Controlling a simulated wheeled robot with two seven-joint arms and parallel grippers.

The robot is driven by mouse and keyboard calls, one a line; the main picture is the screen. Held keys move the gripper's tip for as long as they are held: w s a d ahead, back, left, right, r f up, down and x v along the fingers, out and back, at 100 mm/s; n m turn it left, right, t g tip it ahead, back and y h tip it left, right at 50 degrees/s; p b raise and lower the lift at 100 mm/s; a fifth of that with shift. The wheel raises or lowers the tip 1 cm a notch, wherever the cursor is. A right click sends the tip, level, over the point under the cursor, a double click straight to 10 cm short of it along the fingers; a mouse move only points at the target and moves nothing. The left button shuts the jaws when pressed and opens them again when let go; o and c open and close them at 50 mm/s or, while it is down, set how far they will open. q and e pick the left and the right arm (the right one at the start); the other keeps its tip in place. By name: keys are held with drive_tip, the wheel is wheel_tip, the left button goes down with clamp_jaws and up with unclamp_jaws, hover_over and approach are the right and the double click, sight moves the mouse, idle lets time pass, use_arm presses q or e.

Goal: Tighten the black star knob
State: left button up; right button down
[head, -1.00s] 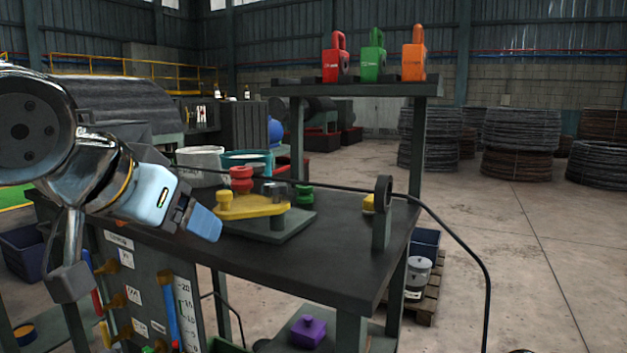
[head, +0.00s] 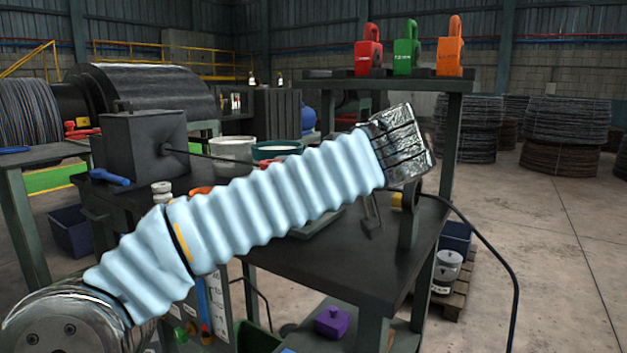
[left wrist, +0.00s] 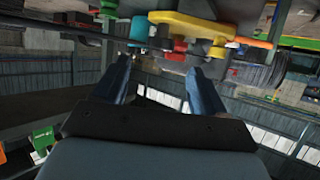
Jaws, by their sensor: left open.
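I cannot make out the black star knob in either view. My left gripper (left wrist: 160,78) shows in the left wrist view with its two blue fingers apart and nothing between them. In the head view my left arm, in a pale blue ribbed sleeve, crosses the workbench (head: 340,262) and hides most of this fixture and the gripper. My right gripper is not in view.
A black box (head: 145,145) stands at the bench's left, with a cable running right from it. An upright cable guide (head: 410,220) stands near the right edge. A purple knobbed block (head: 332,321) lies below.

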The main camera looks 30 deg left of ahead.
use_arm(q)
drive_tip(key=x, duration=0.7)
drive_tip(key=shift+f, duration=0.1)
drive_tip(key=shift+c, duration=0.3)
